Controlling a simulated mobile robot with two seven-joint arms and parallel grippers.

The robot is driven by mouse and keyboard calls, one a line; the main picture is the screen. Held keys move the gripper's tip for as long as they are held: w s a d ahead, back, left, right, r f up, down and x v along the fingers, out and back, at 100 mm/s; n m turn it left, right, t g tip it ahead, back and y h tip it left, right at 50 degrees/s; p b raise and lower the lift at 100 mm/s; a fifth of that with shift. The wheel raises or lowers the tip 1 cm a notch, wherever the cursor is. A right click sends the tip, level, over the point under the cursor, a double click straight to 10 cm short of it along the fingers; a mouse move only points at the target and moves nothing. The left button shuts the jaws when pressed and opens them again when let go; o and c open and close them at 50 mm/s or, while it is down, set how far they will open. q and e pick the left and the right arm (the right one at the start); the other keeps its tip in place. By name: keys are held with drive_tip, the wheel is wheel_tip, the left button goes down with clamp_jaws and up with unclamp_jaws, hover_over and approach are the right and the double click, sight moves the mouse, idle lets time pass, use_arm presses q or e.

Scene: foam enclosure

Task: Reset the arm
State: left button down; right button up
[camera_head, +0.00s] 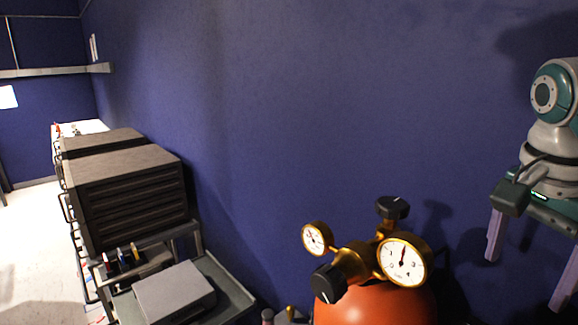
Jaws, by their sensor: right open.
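My right gripper (528,263) shows at the right edge of the head view, below the teal and white wrist of my right arm. Its two pale purple-grey fingers point down and stand wide apart, with nothing between them. It hangs in front of the blue wall, to the right of the gas cylinder and apart from it. The far finger is partly cut by the picture's edge. My left gripper and left arm are not in the head view.
An orange gas cylinder (375,306) with brass gauges (404,262) and black knobs stands at the bottom centre. A cart with dark rack units (128,190) and a grey box (174,292) stands left. A blue wall (300,110) is behind. Pale floor (30,240) is clear at far left.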

drive_tip(key=s+a+f+n+t+p, duration=0.1)
drive_tip(key=s+a+f+n, duration=0.2)
drive_tip(key=s+n, duration=0.25)
drive_tip(key=s+a+f+n+p, duration=0.1)
drive_tip(key=s+a+f+n, duration=0.15)
drive_tip(key=s+n, duration=0.35)
drive_tip(key=s+a+r+n+y, duration=0.1)
drive_tip(key=s+a+n, duration=0.1)
drive_tip(key=s, duration=0.4)
drive_tip(key=s+a+r+n+t+y+p, duration=0.1)
drive_tip(key=s+a+r+n, duration=0.1)
drive_tip(key=s+a+n, duration=0.1)
drive_tip(key=s+a, duration=0.1)
drive_tip(key=s, duration=0.1)
drive_tip(key=shift+s+r+n, duration=0.25)
drive_tip(key=shift+s+n, duration=0.1)
drive_tip(key=shift+s, duration=0.05)
